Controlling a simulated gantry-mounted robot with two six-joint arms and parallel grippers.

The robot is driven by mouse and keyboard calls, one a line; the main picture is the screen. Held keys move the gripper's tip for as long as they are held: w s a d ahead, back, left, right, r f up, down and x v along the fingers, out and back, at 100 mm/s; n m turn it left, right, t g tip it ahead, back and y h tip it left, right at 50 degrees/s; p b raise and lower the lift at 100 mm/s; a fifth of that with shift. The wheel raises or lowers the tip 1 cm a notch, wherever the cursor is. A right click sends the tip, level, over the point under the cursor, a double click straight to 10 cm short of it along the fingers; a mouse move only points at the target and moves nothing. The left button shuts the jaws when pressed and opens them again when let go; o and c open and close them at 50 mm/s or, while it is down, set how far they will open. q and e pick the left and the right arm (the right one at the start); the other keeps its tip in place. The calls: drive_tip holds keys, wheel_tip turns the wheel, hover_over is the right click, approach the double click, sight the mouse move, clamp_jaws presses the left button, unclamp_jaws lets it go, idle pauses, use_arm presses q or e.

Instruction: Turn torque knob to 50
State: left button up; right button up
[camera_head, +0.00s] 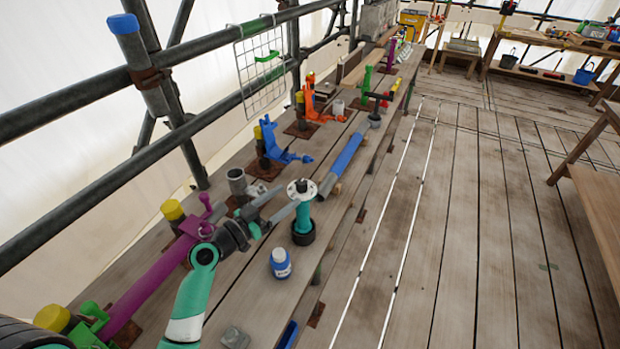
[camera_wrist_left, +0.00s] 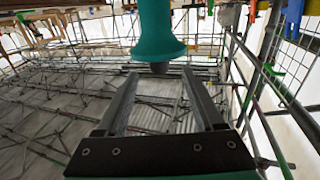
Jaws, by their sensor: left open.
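A teal upright tool (camera_head: 303,218) with a pale round disc on top and a black base stands on the plank bench in the head view. It looks like the piece with the torque knob; no scale number is legible. My left gripper (camera_head: 282,200) is open just left of it, at the height of its upper part. In the left wrist view a flared teal body (camera_wrist_left: 158,38) with a dark tip shows beyond the open fingers (camera_wrist_left: 160,80). I cannot tell whether a finger touches it. Nothing shows held. My right gripper is not in view.
A blue-and-white bottle (camera_head: 281,263) stands in front of the tool. A blue-grey tube (camera_head: 345,160) lies behind it. A magenta bar (camera_head: 150,280), blue clamp (camera_head: 275,148) and orange clamp (camera_head: 315,103) line the left side.

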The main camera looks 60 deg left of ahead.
sight(310, 183)
use_arm(q)
drive_tip(key=x, duration=1)
drive_tip(key=shift+w, duration=0.1)
drive_tip(key=shift+c, duration=0.2)
clamp_jaws()
